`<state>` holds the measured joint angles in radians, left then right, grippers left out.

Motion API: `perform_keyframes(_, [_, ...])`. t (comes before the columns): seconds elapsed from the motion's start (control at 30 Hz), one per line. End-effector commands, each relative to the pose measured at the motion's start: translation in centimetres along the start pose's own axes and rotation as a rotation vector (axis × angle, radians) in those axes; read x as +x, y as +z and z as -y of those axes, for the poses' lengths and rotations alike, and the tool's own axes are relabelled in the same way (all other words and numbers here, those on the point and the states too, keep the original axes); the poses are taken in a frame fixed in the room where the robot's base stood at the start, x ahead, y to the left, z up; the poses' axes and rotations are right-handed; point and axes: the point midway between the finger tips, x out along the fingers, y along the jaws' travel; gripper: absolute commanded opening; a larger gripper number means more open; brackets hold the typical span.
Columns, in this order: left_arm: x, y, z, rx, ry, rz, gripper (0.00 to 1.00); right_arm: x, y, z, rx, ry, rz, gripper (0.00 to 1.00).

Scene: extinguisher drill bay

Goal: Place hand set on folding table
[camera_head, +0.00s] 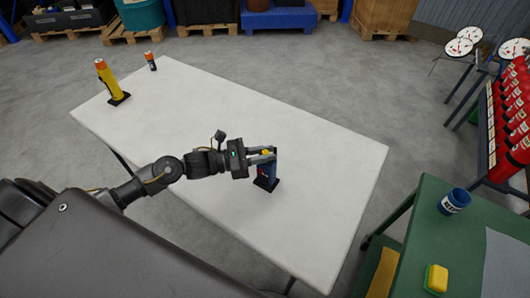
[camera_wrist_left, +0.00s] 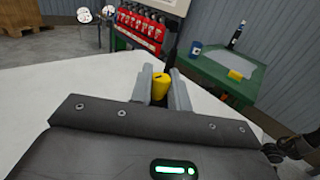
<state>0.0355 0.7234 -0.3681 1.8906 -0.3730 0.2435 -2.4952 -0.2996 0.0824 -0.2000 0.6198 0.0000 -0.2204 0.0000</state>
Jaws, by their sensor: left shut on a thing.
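The hand set (camera_head: 266,172) is a dark blue upright body with a yellow top and a black base, over the near right part of the white folding table (camera_head: 330,150). My left gripper (camera_head: 268,154) is shut around its upper part. The base is at or very close to the tabletop; I cannot tell if it bears on it. In the left wrist view the yellow top (camera_wrist_left: 160,85) shows between the fingers (camera_wrist_left: 161,80), with a dark upright piece behind it.
A yellow torch-like thing with an orange top (camera_head: 106,82) and a small black-and-orange cylinder (camera_head: 150,61) stand at the table's far left. A green bench (camera_head: 420,215) with a blue mug (camera_head: 453,202) and yellow sponge (camera_head: 436,279) is right. Red extinguishers (camera_head: 512,110) stand beyond.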

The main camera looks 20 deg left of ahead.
Motion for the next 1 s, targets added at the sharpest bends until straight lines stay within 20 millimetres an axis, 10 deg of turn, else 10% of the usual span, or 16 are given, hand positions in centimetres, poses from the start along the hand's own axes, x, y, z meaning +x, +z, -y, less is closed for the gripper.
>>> perform_keyframes(0.23, [0.0,-0.1,0.0,0.0,0.0,0.0,0.4,0.2,0.0,0.2,0.001,-0.002,-0.001,0.6])
perform_keyframes(0.6, [-0.2,0.1,0.0,-0.001,0.001,-0.001,0.4,-0.1,-0.1,0.4,0.002,-0.005,-0.002,0.6])
perform_keyframes(1.0, [-8.2,-0.4,0.1,-0.002,0.0,-0.006,0.4,2.5,0.1,0.4,0.002,-0.004,-0.001,0.6])
